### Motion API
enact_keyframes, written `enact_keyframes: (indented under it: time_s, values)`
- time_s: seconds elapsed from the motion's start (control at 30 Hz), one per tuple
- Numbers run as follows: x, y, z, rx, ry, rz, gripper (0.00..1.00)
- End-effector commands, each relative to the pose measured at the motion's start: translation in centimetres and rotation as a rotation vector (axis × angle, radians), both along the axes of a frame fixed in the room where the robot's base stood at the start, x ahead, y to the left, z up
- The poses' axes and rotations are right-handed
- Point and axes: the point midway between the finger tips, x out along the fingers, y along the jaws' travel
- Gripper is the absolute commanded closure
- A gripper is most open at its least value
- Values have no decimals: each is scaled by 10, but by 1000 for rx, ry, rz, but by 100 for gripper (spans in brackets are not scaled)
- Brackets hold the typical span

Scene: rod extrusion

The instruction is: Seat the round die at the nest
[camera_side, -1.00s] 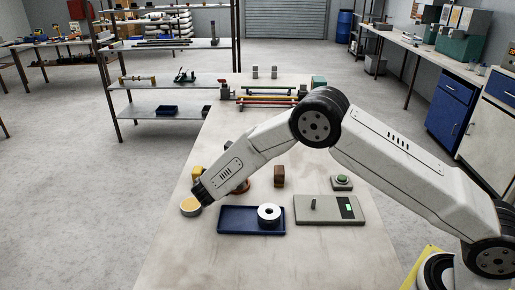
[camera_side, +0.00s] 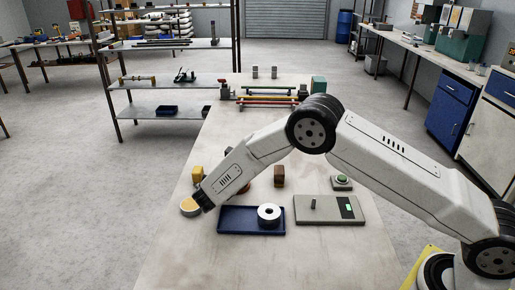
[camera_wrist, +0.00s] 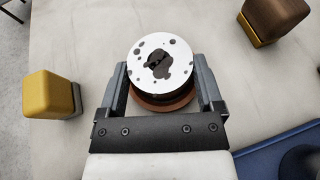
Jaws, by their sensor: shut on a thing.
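The round die (camera_wrist: 162,60) is a pale disc with dark marks on its face, seen from above in the wrist view. My gripper (camera_wrist: 163,82) is shut on it, one finger at each side. A reddish-brown round base (camera_wrist: 165,106), apparently the nest, shows directly below the die. I cannot tell whether the die touches it or how well they line up. In the side view my forearm hides the gripper and the die; part of a reddish-brown thing (camera_side: 243,188) shows behind the forearm.
A yellow block (camera_wrist: 50,94) stands left of the gripper and a brown block (camera_wrist: 274,17) at upper right. A blue tray (camera_side: 235,213) holds a white ring (camera_side: 268,214). A grey panel (camera_side: 330,213) lies right of it. The front of the table is clear.

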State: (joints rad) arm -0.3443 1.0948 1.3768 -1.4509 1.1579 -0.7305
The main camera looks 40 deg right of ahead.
Motion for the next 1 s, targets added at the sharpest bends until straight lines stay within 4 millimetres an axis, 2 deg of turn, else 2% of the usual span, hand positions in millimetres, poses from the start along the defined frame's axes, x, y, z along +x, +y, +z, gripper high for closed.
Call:
enact_keyframes:
  time_s: [0.17, 0.2, 0.23, 0.27, 0.67, 1.0]
  values:
    - [1, 0, -2, -1, -3, 0, 100]
    - [1, 0, -2, -1, -3, 0, 12]
    - [1, 0, -2, 0, -4, 0, 3]
    - [1, 0, -2, 0, -4, 0, 0]
    - [-2, 5, -1, 0, -1, 2, 0]
    - [-19, 36, 15, 1, -3, 2, 0]
